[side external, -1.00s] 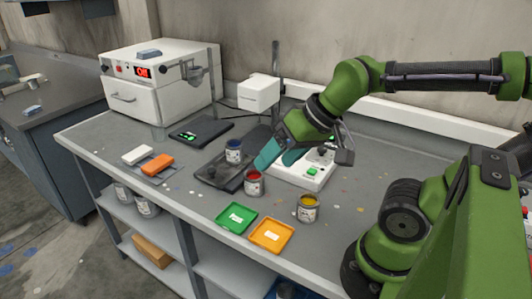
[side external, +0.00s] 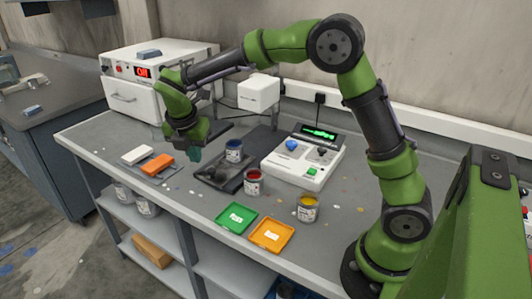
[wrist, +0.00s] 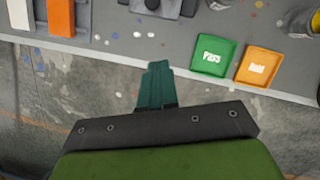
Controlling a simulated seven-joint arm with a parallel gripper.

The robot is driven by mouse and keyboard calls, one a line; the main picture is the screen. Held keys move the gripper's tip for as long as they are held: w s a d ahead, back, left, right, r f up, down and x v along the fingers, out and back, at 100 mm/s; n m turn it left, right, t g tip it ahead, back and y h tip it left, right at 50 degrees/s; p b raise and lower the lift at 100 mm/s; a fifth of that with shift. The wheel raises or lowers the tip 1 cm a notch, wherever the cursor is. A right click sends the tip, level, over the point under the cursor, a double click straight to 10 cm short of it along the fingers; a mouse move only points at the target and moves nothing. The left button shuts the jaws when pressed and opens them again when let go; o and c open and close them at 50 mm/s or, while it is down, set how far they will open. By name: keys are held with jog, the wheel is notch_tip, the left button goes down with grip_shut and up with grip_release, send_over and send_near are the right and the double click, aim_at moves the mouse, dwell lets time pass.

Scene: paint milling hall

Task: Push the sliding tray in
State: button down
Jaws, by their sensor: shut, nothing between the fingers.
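In the wrist view, the tray's near end with a dark knob (wrist: 152,4) shows at the top edge; the rest is cut off. My gripper (side external: 195,155) is at the left of the tray in the side view, its teal fingers pointing down. In the wrist view, my gripper (wrist: 156,82) is shut and empty, short of the tray's near end. I see a gap there; contact is not visible.
A red can (side external: 253,182) stands close to the tray's right, with a yellow can (side external: 307,208) farther right. Green (side external: 236,218) and orange (side external: 271,235) trays lie near the front edge. White and orange blocks (side external: 157,165) lie left. A white console (side external: 302,165) stands behind right.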

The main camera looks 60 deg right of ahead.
aim_at(240, 144)
jog(key=shift+n, duration=0.6)
jog(key=x, duration=0.3)
jog(key=d+x, duration=0.1)
jog(key=x, duration=0.3)
jog(key=d+x, duration=0.1)
jog(key=x, duration=0.3)
jog(key=shift+w+d+r, duration=0.15)
jog(key=shift+w+d, duration=0.1)
jog(key=shift+w, duration=0.1)
jog(key=shift+w+d, duration=0.25)
jog(key=shift+d, duration=0.2)
jog(key=shift+d, duration=0.1)
jog(key=d, duration=1.5)
jog(key=shift+d, duration=0.2)
